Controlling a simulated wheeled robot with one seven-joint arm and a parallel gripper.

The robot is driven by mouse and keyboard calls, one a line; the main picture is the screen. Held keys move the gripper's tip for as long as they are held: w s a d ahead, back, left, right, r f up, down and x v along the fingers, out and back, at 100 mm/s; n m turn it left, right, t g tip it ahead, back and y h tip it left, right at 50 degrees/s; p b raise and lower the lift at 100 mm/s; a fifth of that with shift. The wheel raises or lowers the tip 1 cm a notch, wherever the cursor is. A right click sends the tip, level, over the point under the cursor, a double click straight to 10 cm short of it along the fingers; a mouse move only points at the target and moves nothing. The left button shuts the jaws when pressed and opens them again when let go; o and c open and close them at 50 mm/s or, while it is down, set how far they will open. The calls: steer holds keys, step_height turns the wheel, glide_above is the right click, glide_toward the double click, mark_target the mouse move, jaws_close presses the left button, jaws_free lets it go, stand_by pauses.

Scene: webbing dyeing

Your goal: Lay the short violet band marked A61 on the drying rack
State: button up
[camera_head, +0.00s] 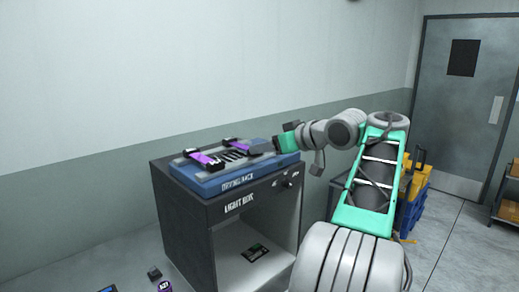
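The drying rack (205,184) is a blue tray with a dark slatted middle, lying on top of a dark grey box. Two violet pieces with black ends, a left one (204,159) and a right one (236,144), lie on the rack. No mark on either is readable, so I cannot tell whether one is the A61 band. My gripper (263,148) is low over the rack's right part, near the right violet piece. Its fingers are small, dark and seen from the side, so I cannot tell whether they hold anything.
The box below is labelled light box (182,215) and is open in front, with a small dark item (255,252) inside. Blue and yellow crates (416,187) stand behind my arm.

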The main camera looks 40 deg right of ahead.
steer(key=p+v, duration=0.6)
steer(key=v, duration=0.2)
